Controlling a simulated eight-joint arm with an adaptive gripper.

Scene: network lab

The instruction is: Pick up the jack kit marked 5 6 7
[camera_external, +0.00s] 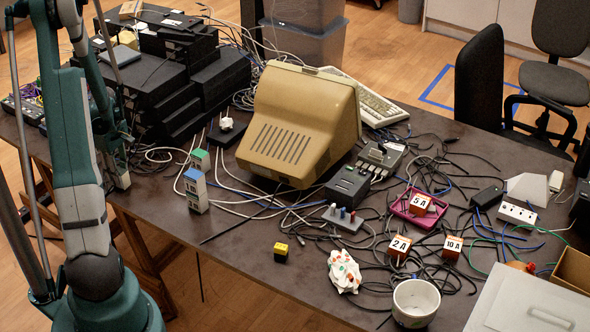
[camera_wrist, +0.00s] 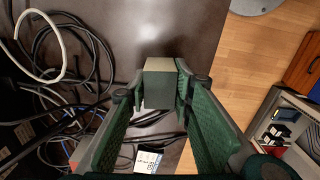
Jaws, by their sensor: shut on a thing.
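In the wrist view my gripper (camera_wrist: 160,92) is shut on a small grey-green block (camera_wrist: 158,82), with a green pad on each side of it. No marking shows on the face towards the camera, so I cannot read whether it is 5 6 7. In the external view my gripper (camera_external: 116,165) is at the table's left part, in front of the black stacked boxes. Two other small jack kits stand upright to its right, one with a green top (camera_external: 200,160) and one with a blue top (camera_external: 195,190). Their markings are too small to read.
Black stacked equipment (camera_external: 165,80) stands behind my gripper. A beige monitor (camera_external: 300,125) is at the middle of the table (camera_external: 240,245). Loose cables lie across much of the table. The front left of the tabletop is mostly clear.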

